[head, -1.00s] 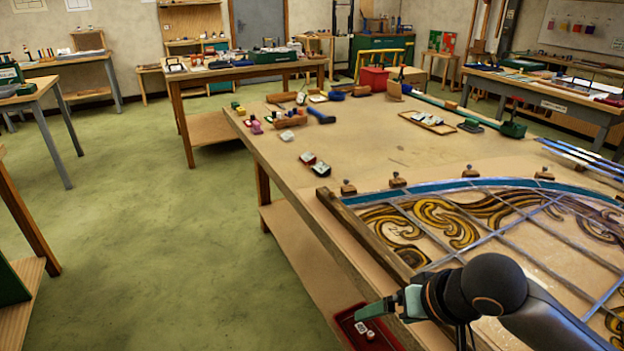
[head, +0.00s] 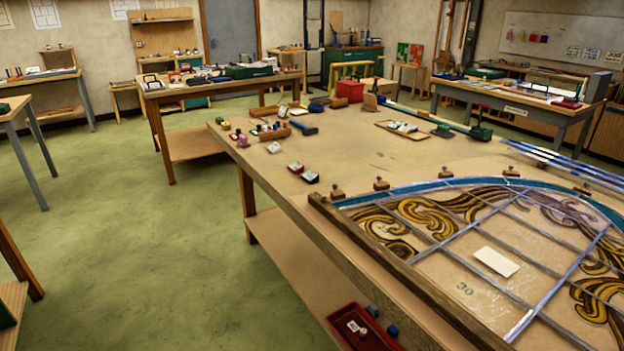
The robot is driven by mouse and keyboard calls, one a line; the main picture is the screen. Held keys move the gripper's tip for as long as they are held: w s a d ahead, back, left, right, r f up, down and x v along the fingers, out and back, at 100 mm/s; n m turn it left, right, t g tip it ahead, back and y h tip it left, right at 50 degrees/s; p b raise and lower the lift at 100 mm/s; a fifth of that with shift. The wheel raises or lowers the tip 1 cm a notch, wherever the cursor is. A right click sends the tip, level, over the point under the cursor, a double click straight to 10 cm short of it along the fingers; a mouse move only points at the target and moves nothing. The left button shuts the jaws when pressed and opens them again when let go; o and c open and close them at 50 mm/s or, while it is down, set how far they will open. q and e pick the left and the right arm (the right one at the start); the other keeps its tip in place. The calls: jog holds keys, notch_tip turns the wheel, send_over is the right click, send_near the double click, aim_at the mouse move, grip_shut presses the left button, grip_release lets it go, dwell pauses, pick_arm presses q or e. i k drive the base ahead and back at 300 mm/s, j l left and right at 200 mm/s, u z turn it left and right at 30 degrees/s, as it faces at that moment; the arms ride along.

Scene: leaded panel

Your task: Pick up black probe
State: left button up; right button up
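I cannot make out a black probe anywhere in the head view; any such thing is too small to tell or hidden. The leaded panel (head: 440,262) lies on the large wooden table (head: 385,160), with swirled amber and brown glass, grey lead lines and a blue border strip. A red tray (head: 341,319) with small white and red pieces shows at the bottom edge, below the table's near left side. Neither of my grippers is in view.
A wooden batten (head: 390,262) runs along the panel's left edge. A white card (head: 496,261) lies on the panel. Small bottles, blocks and a blue-handled tool (head: 304,128) stand at the table's far left. A red box (head: 349,91) stands farther back. Green floor is open at left.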

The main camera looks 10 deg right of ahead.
aim_at(311, 177)
jog(key=i+j+z, duration=0.2)
jog(key=i+j, duration=0.15)
jog(key=i+j+z, duration=0.15)
jog(key=i+j, duration=0.15)
jog(key=i+j+z, duration=0.2)
jog(key=j, duration=0.3)
jog(key=i+j+z, duration=0.2)
jog(key=j, duration=0.25)
jog(key=i, duration=0.1)
